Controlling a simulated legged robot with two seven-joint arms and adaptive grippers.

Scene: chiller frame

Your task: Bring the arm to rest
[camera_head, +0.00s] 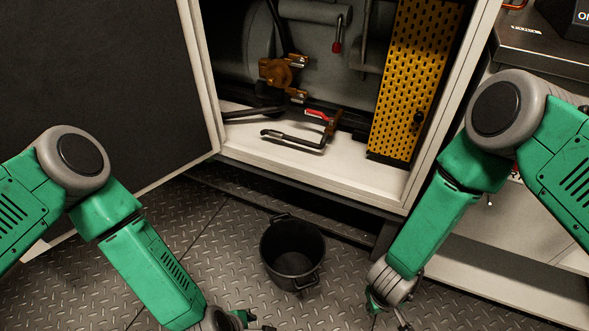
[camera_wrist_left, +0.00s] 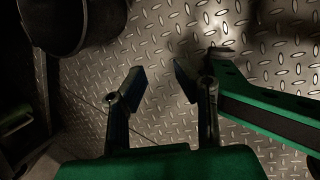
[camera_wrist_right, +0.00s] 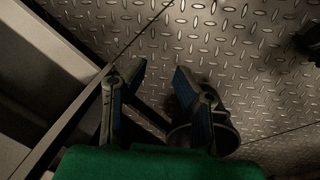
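My left arm comes in from the left in the head view and hangs downward. Its gripper (camera_head: 252,320) is at the bottom edge there, partly cut off. In the left wrist view the left gripper's fingers (camera_wrist_left: 160,78) stand apart with only floor between them. My right arm hangs down on the right side. Its gripper (camera_head: 386,308) is low, to the right of a black bucket. In the right wrist view the right gripper's fingers (camera_wrist_right: 160,68) are apart and empty. Neither gripper is seen touching anything.
The black bucket (camera_head: 292,252) stands on the metal tread floor (camera_head: 225,235) between my arms. Ahead is the open chiller cabinet (camera_head: 310,165), with a perforated yellow panel (camera_head: 410,75) and a red-handled valve (camera_head: 318,115). Its dark door (camera_head: 100,70) is open left. A grey cart (camera_head: 505,250) stands right.

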